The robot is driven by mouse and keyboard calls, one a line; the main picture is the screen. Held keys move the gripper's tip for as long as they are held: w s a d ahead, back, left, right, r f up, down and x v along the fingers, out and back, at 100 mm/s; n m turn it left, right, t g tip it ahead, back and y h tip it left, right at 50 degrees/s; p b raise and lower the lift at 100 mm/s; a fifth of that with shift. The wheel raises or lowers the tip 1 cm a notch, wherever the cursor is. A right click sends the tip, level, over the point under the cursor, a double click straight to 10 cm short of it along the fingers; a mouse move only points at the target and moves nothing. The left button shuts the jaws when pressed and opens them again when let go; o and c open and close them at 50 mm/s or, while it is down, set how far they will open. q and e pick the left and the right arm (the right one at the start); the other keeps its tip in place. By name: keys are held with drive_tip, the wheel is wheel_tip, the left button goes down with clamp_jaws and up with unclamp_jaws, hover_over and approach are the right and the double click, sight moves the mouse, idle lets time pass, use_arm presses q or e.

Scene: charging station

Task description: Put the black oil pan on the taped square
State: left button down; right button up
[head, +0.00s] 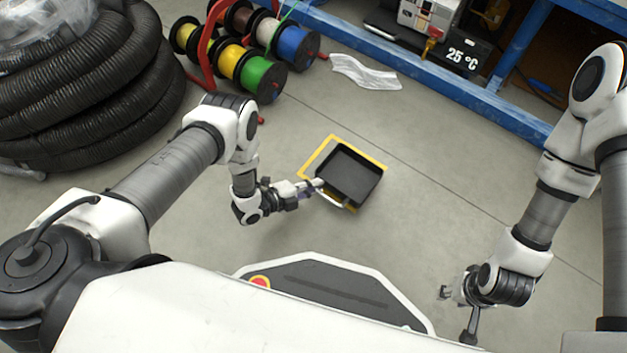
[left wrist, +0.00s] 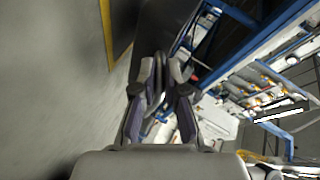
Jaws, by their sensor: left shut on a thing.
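The black oil pan (head: 349,176) is a shallow square tray in the middle of the head view. It overlaps the yellow taped square (head: 317,156) on the floor; a strip of floor inside the tape shows at its upper left. I cannot tell whether it rests on the floor or is slightly above.
A red rack of cable spools (head: 240,65) and a coiled black hose (head: 80,90) stand at the upper left. A crumpled clear sheet (head: 366,72) lies behind the square. A blue frame (head: 450,90) bounds the back. Floor right of the pan is clear.

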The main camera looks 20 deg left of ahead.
use_arm(q)
drive_tip(key=w, duration=0.1)
drive_tip(key=w+a+b, duration=0.1)
drive_tip(key=w+a, duration=0.1)
drive_tip(key=w, duration=0.1)
drive_tip(key=shift+f, duration=0.3)
drive_tip(key=f+b, duration=0.3)
drive_tip(key=shift+w+a, duration=0.2)
drive_tip(key=shift+f+b, duration=0.4)
drive_tip(key=shift+r, duration=0.3)
drive_tip(key=shift+f, duration=0.1)
use_arm(e)
drive_tip(key=f, duration=0.5)
drive_tip(key=shift+w+f, duration=0.2)
use_arm(q)
drive_tip(key=c, duration=1.2)
unclamp_jaws()
drive_tip(key=shift+f, duration=0.1)
